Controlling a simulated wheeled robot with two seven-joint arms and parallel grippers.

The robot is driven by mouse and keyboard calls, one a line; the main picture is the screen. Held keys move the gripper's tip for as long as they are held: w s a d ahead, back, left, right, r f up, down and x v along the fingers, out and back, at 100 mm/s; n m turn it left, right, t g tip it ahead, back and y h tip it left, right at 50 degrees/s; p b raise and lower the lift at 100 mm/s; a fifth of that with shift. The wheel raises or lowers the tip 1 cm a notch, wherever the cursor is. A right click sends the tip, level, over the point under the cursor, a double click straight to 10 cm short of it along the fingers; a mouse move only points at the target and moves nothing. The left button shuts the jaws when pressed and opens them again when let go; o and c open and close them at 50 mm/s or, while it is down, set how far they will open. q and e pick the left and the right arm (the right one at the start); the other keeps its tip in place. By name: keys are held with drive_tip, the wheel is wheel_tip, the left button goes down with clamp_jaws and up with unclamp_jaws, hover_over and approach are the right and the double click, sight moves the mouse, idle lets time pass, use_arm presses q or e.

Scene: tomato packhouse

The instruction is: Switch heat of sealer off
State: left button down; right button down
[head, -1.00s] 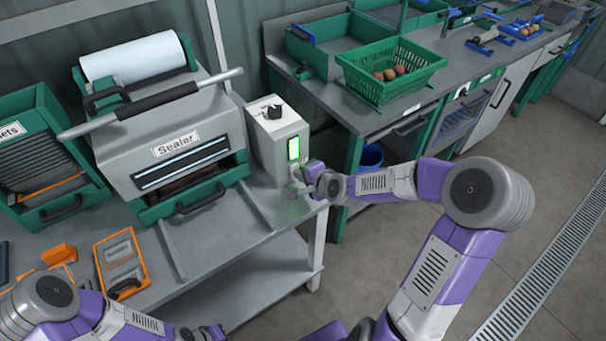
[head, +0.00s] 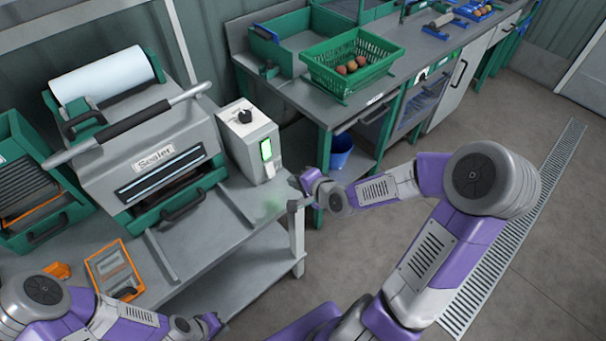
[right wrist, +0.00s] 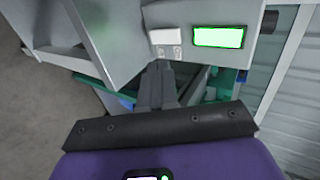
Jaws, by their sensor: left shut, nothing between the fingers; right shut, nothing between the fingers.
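The grey sealer (head: 160,165) stands on the bench at the left of the head view. Beside it is a light grey control box (head: 240,137) with a black knob on top. Its green display (head: 266,150) is lit, and shows in the right wrist view (right wrist: 218,37) too. A white switch (right wrist: 166,42) sits beside the display; which way it is set is unclear. My right gripper (head: 297,184) is shut and empty, just right of the box and apart from it. Its fingers (right wrist: 156,85) point toward the switch side. My left gripper (head: 213,325) is shut and empty, low in front of the bench.
An orange-framed tray (head: 115,270) lies on the bench (head: 205,235) in front of the sealer. A green rack (head: 62,212) stands at the left. A second bench holds a green basket (head: 342,82) of tomatoes, with a blue bucket (head: 341,150) below. Open floor lies right.

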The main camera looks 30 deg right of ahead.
use_arm(q)
drive_tip(key=shift+r, duration=0.55)
use_arm(e)
drive_tip(key=shift+v, duration=1.5)
use_arm(q)
drive_tip(key=shift+s, duration=0.1)
use_arm(e)
drive_tip(key=shift+w+r, duration=0.1)
drive_tip(key=shift+w, duration=0.1)
